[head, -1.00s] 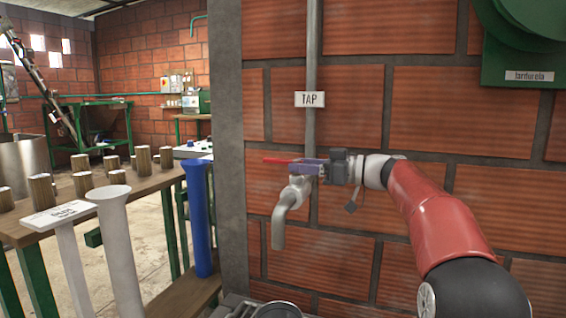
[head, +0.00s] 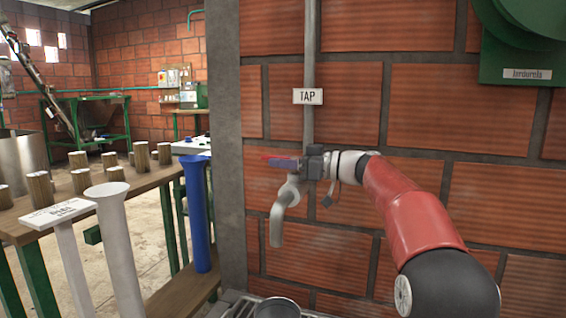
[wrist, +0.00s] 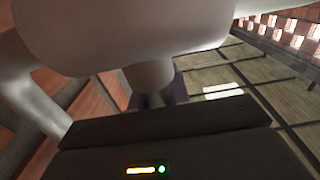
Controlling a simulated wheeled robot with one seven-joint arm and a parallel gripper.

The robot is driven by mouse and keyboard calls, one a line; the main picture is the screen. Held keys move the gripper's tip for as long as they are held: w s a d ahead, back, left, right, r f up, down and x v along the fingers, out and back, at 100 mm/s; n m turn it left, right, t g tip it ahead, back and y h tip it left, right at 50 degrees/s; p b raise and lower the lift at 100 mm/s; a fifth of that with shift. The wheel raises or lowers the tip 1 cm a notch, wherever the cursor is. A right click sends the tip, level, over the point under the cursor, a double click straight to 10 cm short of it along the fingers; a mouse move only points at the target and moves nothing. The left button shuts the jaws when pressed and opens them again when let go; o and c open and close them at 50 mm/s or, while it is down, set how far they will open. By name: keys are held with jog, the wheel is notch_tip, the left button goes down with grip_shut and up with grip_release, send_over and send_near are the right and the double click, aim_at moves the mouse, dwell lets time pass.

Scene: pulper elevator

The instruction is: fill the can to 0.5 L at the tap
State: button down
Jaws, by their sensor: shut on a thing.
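The tap (head: 288,195) is a grey metal spout on a vertical pipe against the brick wall, with a thin red lever (head: 279,157) on top. My gripper (head: 284,164) is at the lever, its bluish fingers shut just in front of it; the grip itself is partly hidden. In the wrist view the pale tap body (wrist: 150,75) fills the space close ahead of the gripper. A grey metal can (head: 278,307) stands below the spout, cut by the bottom edge, with its level hidden. No water stream is visible.
A sign reading TAP (head: 308,96) is on the pipe. The can's grate (head: 238,306) is at the bottom edge. A wooden bench (head: 150,181) with several posts is at left, beside a white and a blue column (head: 197,215). A green machine (head: 520,45) hangs upper right.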

jog(key=shift+g, duration=0.3)
jog(key=n+g+p, duration=0.1)
jog(key=n+g+y+p, duration=0.1)
jog(key=g, duration=0.1)
jog(key=n+g+p, duration=0.1)
jog(key=shift+s+a+r+g, duration=0.1)
jog(key=shift+s+r+g, duration=0.15)
jog(key=shift+s+g, duration=0.1)
jog(key=shift+s+f+n+g+p, duration=0.1)
jog(key=shift+s+n+g+p, duration=0.2)
jog(key=shift+n+g, duration=0.4)
jog(key=shift+s+f+n+g+p, duration=0.1)
jog(key=shift+n+g+p, duration=0.35)
jog(key=shift+g, duration=0.4)
jog(key=c, duration=1.3)
grip_release()
